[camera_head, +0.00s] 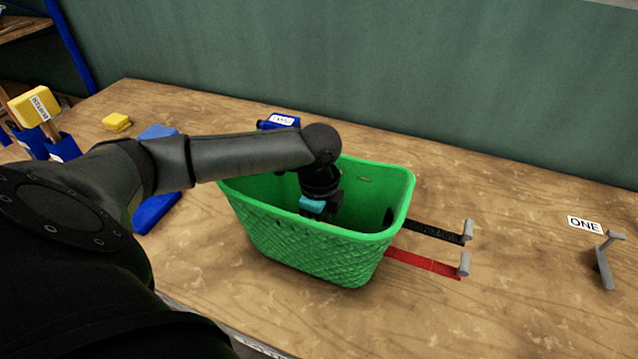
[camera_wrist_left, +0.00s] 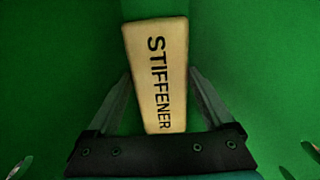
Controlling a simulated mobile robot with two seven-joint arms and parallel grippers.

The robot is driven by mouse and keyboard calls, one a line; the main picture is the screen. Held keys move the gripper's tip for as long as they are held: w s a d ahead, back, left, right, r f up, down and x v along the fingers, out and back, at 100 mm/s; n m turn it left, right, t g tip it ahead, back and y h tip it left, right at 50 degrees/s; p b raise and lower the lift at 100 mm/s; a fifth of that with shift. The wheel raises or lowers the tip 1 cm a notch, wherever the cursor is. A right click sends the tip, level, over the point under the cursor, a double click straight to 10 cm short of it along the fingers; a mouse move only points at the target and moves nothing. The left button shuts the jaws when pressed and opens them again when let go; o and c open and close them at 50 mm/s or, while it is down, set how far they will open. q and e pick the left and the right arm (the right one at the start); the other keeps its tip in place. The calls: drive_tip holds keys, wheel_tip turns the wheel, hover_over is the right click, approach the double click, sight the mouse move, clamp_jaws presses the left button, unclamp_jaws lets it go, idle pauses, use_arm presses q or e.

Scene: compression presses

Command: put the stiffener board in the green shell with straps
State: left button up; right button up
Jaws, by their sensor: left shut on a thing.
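The green shell (camera_head: 310,250) is an open basket with a woven pattern, standing upright on the table. A black strap (camera_head: 432,232) and a red strap (camera_head: 424,263) reach out from its right side, each ending at a grey post. My left gripper (camera_head: 318,212) reaches down inside the shell; its fingertips are hidden by the wall in the head view. In the left wrist view, the gripper (camera_wrist_left: 162,85) is shut on the cream stiffener board (camera_wrist_left: 158,75), marked STIFFENER, with green walls around it. Whether the board touches the shell's floor cannot be told. My right gripper is not in view.
A blue labelled object (camera_head: 280,121) stands behind the shell. A blue tray (camera_head: 157,210), a yellow block (camera_head: 117,122) and a yellow labelled block (camera_head: 36,106) are at the left. A grey bracket (camera_head: 605,262) stands near the ONE label (camera_head: 585,224). The right front table is clear.

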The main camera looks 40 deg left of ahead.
use_arm(q)
wheel_tip(320, 180, down, 5)
drive_tip(key=shift+r+b, duration=0.15)
drive_tip(key=shift+b, duration=0.4)
drive_tip(key=shift+f, duration=0.3)
drive_tip(key=o, duration=1.2)
drive_tip(key=shift+c, duration=0.2)
wheel_tip(320, 180, up, 12)
drive_tip(key=p, duration=0.2)
drive_tip(key=shift+r+p, duration=0.2)
drive_tip(key=shift+p, duration=0.15)
